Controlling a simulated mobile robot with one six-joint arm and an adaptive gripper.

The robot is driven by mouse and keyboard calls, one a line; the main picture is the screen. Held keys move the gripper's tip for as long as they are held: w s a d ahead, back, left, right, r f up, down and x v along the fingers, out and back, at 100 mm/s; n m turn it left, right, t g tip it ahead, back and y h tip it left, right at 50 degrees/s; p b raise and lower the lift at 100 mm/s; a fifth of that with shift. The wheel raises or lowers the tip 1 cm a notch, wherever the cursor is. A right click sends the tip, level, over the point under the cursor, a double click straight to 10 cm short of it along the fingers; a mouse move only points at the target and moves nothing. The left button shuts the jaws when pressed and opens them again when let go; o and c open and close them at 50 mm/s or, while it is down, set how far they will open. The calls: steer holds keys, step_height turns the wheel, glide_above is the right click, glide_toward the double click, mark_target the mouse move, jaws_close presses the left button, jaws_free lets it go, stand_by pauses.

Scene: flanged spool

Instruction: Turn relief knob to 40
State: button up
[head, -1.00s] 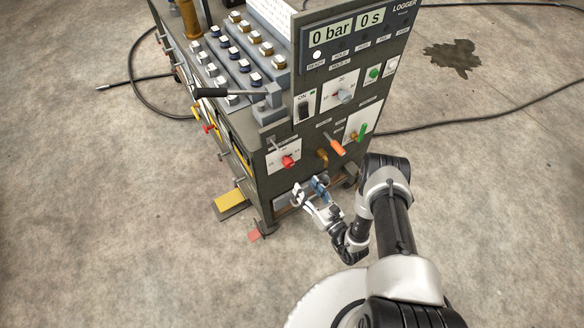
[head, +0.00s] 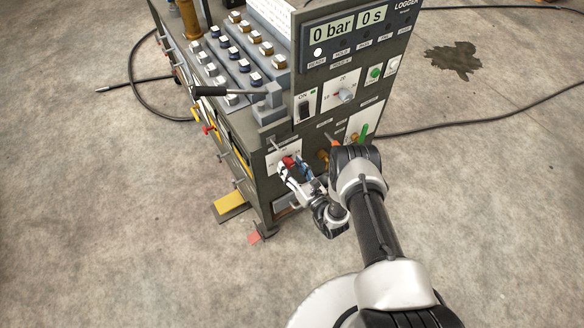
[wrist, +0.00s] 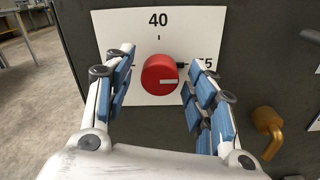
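The relief knob (wrist: 160,75) is red and round, on a white scale plate (wrist: 110,22) on the dark panel. In the wrist view its pale pointer mark points right, toward a partly hidden number ending in 5. The number 40 is above the knob. My gripper (wrist: 162,78) is open, with its blue-padded fingers on the left and right of the knob and gaps on both sides. In the head view the knob (head: 289,161) is small and partly covered by my gripper (head: 298,172), which is at the lower front of the panel.
A brass fitting (wrist: 268,125) is right of the knob, beside my right finger. In the head view an orange-handled lever (head: 333,141) and a green lever (head: 363,132) are further right. The display (head: 345,27) reads 0 bar and 0 s.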

steer(key=c, duration=0.9)
steer(key=n+b, duration=0.1)
steer(key=n, duration=0.3)
steer(key=shift+f+n+b, duration=0.1)
steer(key=shift+n+b, duration=0.25)
steer(key=shift+n, duration=0.05)
steer(key=n+b, duration=0.1)
steer(key=n, duration=0.3)
steer(key=shift+n, duration=0.3)
steer(key=n+b, duration=0.1)
steer(key=n, duration=0.3)
steer(key=shift+n, duration=2.1)
